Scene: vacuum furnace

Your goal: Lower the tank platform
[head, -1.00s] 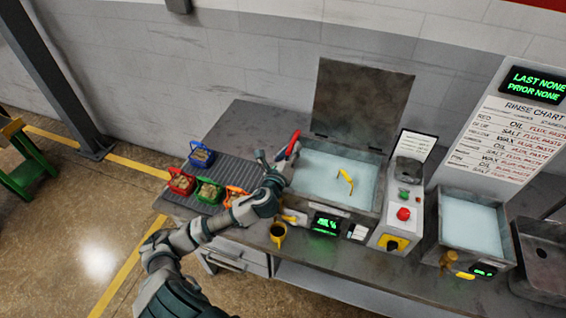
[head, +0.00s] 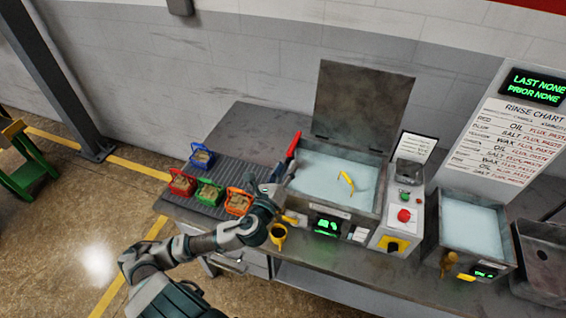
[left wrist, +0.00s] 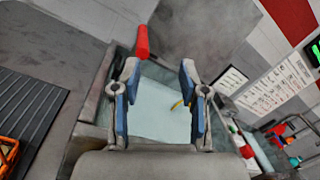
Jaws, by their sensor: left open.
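The tank (head: 330,182) is an open metal basin of pale blue liquid, with its lid (head: 362,105) raised behind it. A red handle (head: 293,145) stands at the tank's left side and also shows in the left wrist view (left wrist: 142,42). A yellow handle (head: 347,182) sticks up from the liquid; the platform itself cannot be made out. My left gripper (head: 278,183) is at the tank's front left corner, in front of the red handle and apart from it. In the left wrist view my left gripper (left wrist: 160,72) is open and empty. My right gripper is not in view.
Several small colored baskets, one orange (head: 239,201), sit on a ribbed mat left of the tank. A control box (head: 402,215) with a red button and a second tank (head: 470,227) stand right.

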